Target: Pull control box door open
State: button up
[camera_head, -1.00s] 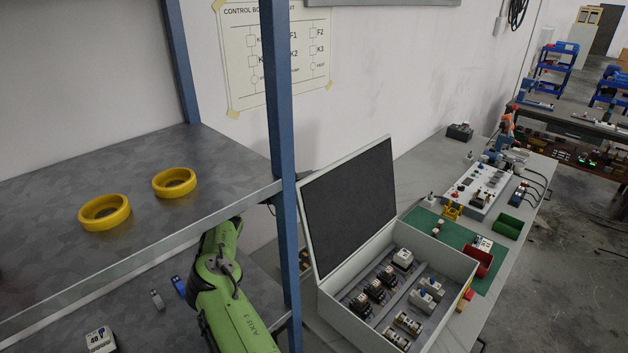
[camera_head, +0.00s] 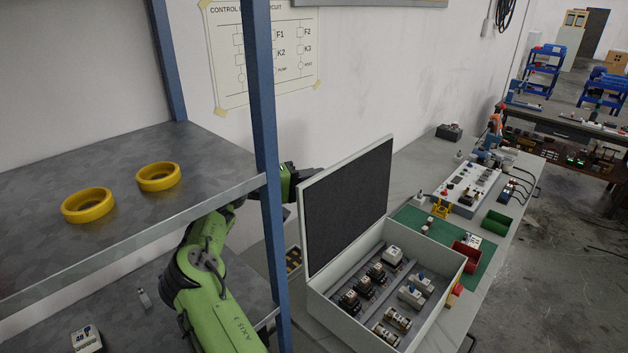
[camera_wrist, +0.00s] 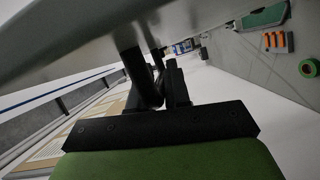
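The control box (camera_head: 385,300) stands on the bench with its lid-like door (camera_head: 348,207) raised and open, showing a dark inner face. Rows of components sit inside the box. My gripper (camera_head: 308,172) is behind the door's upper left edge, partly hidden by the blue shelf post and the door. In the wrist view, the two black fingers of my gripper (camera_wrist: 158,75) point away, close together, beneath a large grey surface that may be the door. I cannot tell whether they touch it or hold anything.
A blue shelf post (camera_head: 263,150) crosses in front of my arm. Shelves (camera_head: 205,150) with two yellow rings (camera_head: 87,205) are at left. The bench continues right with a green mat (camera_head: 425,226), a red bin (camera_head: 466,257) and a green bin (camera_head: 497,224).

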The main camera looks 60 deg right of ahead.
jog(key=o, duration=0.4)
jog(key=shift+s, duration=0.25)
jog(key=shift+c, duration=0.2)
jog(key=shift+w, duration=0.15)
jog(key=p+v, duration=0.1)
jog(key=v, duration=1.4)
jog(key=shift+a, duration=0.4)
jog(key=shift+w+r, duration=0.1)
